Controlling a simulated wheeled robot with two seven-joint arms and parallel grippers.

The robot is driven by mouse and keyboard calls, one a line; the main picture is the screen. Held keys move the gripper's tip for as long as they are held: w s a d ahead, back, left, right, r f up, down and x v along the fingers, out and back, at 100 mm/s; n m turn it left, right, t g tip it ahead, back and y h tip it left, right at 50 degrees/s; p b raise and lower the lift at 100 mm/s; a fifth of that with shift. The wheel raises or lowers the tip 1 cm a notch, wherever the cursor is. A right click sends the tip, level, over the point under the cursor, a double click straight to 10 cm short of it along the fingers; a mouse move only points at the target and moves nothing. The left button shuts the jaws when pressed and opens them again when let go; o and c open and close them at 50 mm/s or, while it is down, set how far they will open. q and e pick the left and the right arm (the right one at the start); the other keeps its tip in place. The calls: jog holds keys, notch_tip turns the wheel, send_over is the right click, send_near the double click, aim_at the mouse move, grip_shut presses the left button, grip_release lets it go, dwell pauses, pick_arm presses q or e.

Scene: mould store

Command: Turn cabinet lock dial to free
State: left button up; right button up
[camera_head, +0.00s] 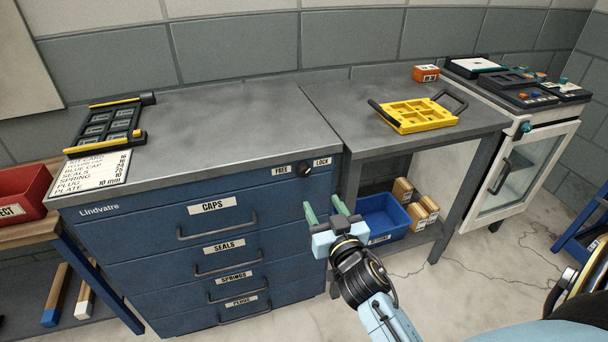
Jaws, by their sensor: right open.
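The lock dial (304,169) is a small round black knob at the top right of the blue drawer cabinet's front (150,222). A FREE label (281,170) is on its left and a LOCK label (322,162) on its right. Its pointer is too small to read. My right gripper (322,204) has green fingers, spread apart and empty. In the picture it is below and slightly right of the dial, apart from it, near the cabinet's right edge. My left gripper is out of view.
Drawers labelled CAPS, SEALS, SPRINGS and PLUGS have bar handles (217,229). A bench with a yellow tray (418,115) stands right, with a blue bin (384,217) and small boxes on its lower shelf. A glass-door cabinet (522,170) is farther right; a red bin (22,190) is left.

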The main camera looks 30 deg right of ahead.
aim_at(305, 173)
jog(key=b+x, duration=0.1)
jog(key=x, duration=0.9)
jog(key=shift+a+f, duration=0.1)
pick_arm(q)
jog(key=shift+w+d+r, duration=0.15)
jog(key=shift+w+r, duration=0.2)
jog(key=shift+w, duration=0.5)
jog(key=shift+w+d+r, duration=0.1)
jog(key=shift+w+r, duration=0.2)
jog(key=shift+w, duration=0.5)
pick_arm(e)
jog(key=shift+w, duration=0.65)
jog(key=shift+c, duration=0.3)
jog(key=c, duration=0.9)
